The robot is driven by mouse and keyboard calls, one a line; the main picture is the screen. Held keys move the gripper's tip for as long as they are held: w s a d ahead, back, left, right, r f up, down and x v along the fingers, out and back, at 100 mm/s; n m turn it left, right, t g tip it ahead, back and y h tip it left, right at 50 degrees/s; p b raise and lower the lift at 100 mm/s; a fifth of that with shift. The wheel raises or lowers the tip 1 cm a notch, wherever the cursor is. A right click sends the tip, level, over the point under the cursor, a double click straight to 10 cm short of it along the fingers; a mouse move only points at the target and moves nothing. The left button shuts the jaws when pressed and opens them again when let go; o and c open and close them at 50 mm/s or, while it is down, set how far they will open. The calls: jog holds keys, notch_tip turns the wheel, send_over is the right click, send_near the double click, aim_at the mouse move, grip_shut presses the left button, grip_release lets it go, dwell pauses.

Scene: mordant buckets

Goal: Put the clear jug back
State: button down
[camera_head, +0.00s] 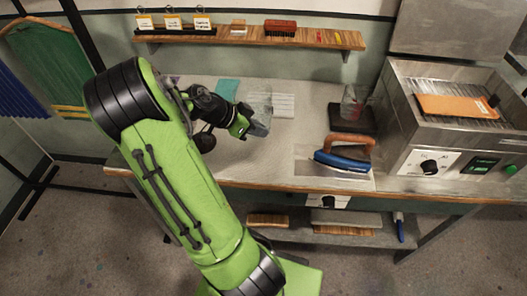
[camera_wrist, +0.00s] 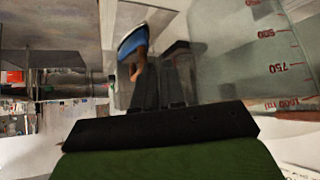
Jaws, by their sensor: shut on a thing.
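The clear jug (camera_head: 260,101) is see-through and hard to make out behind my gripper (camera_head: 254,126) in the head view. It is above the worktop, left of centre. My gripper is shut on it. In the wrist view the clear jug (camera_wrist: 268,62) fills the right side, with red volume marks up its wall. The wrist view shows the dark body of my gripper (camera_wrist: 165,95) beside the jug. I cannot tell from these frames whether the jug's base touches the worktop.
A blue iron (camera_head: 342,161) with a wooden handle lies at the front. A steel bath unit (camera_head: 432,160) stands right. A wooden shelf (camera_head: 345,40) runs along the wall.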

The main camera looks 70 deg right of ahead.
jog(key=shift+m, duration=0.9)
jog(key=f+b, duration=0.1)
jog(key=f, duration=0.2)
jog(key=s+f+b, duration=0.1)
jog(key=f+b, duration=0.1)
jog(key=f, duration=0.1)
jog(key=s+a+f+b, duration=0.1)
jog(key=f+b, duration=0.1)
jog(key=f, duration=0.1)
jog(key=shift+s+f, duration=0.15)
jog(key=shift+f, duration=0.25)
jog(key=shift+f+b, duration=0.1)
jog(key=shift+b, duration=0.35)
jog(key=c, duration=1.2)
grip_release()
